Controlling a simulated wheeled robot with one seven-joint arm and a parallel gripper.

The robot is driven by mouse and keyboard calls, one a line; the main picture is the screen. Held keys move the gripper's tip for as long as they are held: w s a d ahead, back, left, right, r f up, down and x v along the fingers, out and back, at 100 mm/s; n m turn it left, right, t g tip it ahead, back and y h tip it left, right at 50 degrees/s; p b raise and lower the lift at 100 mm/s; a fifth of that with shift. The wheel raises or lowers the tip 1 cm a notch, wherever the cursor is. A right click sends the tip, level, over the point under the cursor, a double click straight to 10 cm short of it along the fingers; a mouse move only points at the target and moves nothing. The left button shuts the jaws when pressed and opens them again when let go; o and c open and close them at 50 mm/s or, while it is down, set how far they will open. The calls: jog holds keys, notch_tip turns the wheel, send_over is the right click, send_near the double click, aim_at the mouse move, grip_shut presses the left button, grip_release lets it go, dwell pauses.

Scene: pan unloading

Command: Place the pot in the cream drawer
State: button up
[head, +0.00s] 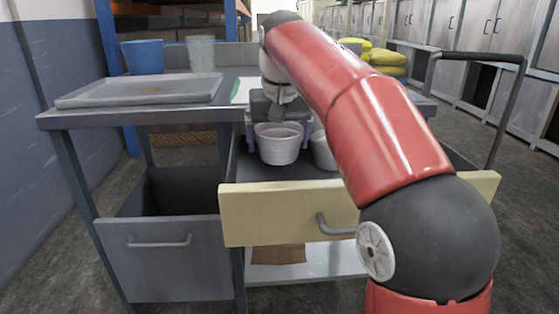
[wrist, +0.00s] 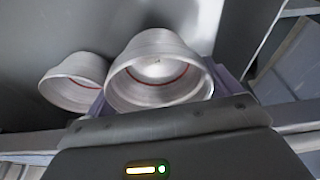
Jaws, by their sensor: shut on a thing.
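My gripper (head: 279,122) reaches down over the open cream drawer (head: 285,208). It is shut on a pale, ribbed pot (head: 278,147), with a lilac finger on each side. The pot is upright, within the drawer's opening, low over its dark floor; I cannot tell whether its base touches. In the wrist view, the held pot (wrist: 155,92) shows its open mouth with a red line inside. A second pale pot (head: 324,153) stands beside it in the drawer, partly hidden by my arm; it also shows in the wrist view (wrist: 72,88).
A grey drawer (head: 160,262) stands open at the left and its visible inside looks empty. On the worktop are a grey tray (head: 135,92), a blue container (head: 143,57) and a pale container (head: 201,54). My arm hides the cream drawer's right part.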

notch_tip(320, 180, down, 4)
jog(key=b, duration=0.3)
jog(key=shift+r, duration=0.3)
jog(key=o, duration=0.7)
jog(key=shift+o, duration=0.2)
jog(key=p+v, duration=0.5)
jog(key=v, duration=0.7)
